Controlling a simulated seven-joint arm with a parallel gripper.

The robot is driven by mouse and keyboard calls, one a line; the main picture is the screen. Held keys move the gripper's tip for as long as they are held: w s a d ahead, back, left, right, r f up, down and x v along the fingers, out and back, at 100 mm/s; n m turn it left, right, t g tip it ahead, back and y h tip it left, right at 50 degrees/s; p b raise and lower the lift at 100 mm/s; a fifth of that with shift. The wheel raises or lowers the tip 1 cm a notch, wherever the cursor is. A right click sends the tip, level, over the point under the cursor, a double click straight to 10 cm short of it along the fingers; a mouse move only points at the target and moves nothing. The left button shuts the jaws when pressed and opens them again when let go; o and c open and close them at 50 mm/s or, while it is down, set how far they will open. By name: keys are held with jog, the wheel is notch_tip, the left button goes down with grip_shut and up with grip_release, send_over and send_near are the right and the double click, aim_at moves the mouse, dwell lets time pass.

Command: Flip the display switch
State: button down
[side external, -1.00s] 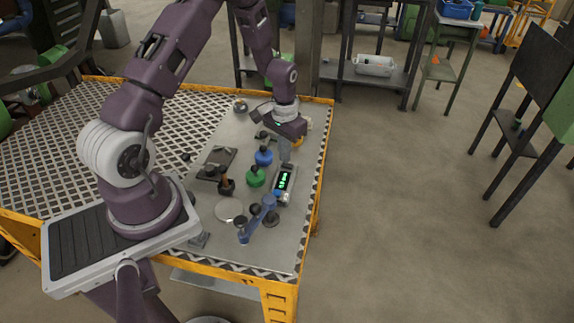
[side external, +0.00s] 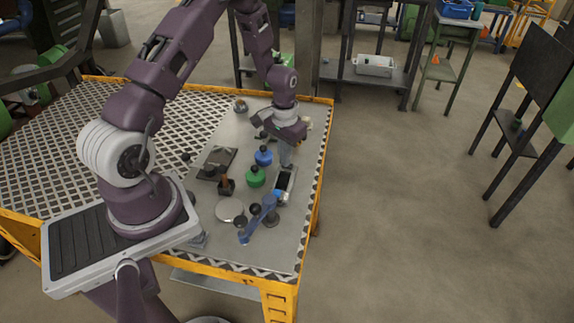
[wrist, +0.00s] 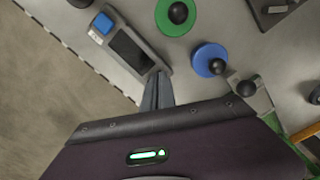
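The display unit (side external: 285,181) is a small grey box with a blue end piece and a dark screen, on the table's right part. In the wrist view, the same unit (wrist: 148,62) shows at the upper left, its screen blank and its blue piece (wrist: 103,23) at the far end. My gripper (wrist: 158,76) points down at the unit's end opposite the blue piece. Its two narrow fingers look pressed together, with nothing seen between them. In the side view, my gripper (side external: 286,163) is right at that end. The switch is not distinguishable; the fingertips cover that end.
A green disc (side external: 255,177) and a blue disc (side external: 263,156), each with a black knob, lie left of the unit. A blue jointed piece (side external: 259,219) stands close to the unit's near end. A pale round plate (side external: 229,210) lies further left. The yellow table edge is to the right.

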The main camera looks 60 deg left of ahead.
jog(key=shift+r, duration=3.5)
jog(key=s+d+r+t, duration=0.15)
jog(key=d+r, duration=0.35)
jog(key=r, duration=0.7)
jog(key=s+d+r+m+t, duration=0.1)
jog(key=s+d+r+t, duration=0.1)
jog(key=s+d+r, duration=0.4)
jog(key=s+d+r+m+t, duration=0.2)
jog(key=s+d+r, duration=0.3)
jog(key=s, duration=0.9)
notch_tip(320, 180, up, 2)
jog(key=shift+d+r, duration=0.1)
jog(key=shift+d, duration=0.3)
